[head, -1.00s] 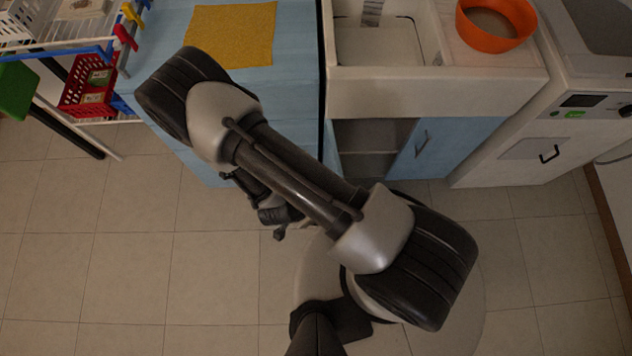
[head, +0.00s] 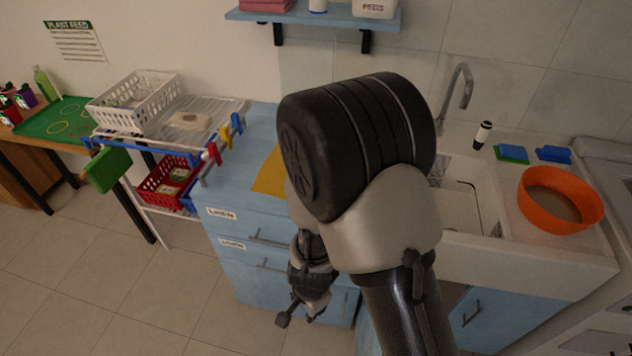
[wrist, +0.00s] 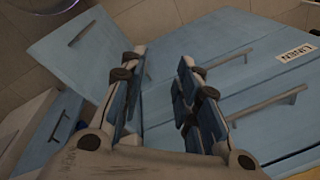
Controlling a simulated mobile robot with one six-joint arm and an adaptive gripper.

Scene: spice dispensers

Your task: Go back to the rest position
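My gripper (head: 300,312) hangs low in front of the blue drawer cabinet (head: 262,278), below my raised arm, in the head view. In the wrist view, the fingers of my gripper (wrist: 160,66) stand apart with nothing between them, so it is open and empty. Behind the fingers is the blue cabinet front (wrist: 240,95) with handles and a LINEN label. My arm hides part of the counter and the yellow cloth (head: 270,176).
A sink (head: 452,245) with an orange bowl (head: 560,222) is at the right. A wire rack (head: 218,112) with a white basket (head: 130,104) and red basket (head: 150,192) stands at the left. A blue shelf (head: 330,16) is above. Open floor (head: 130,295) lies at the lower left.

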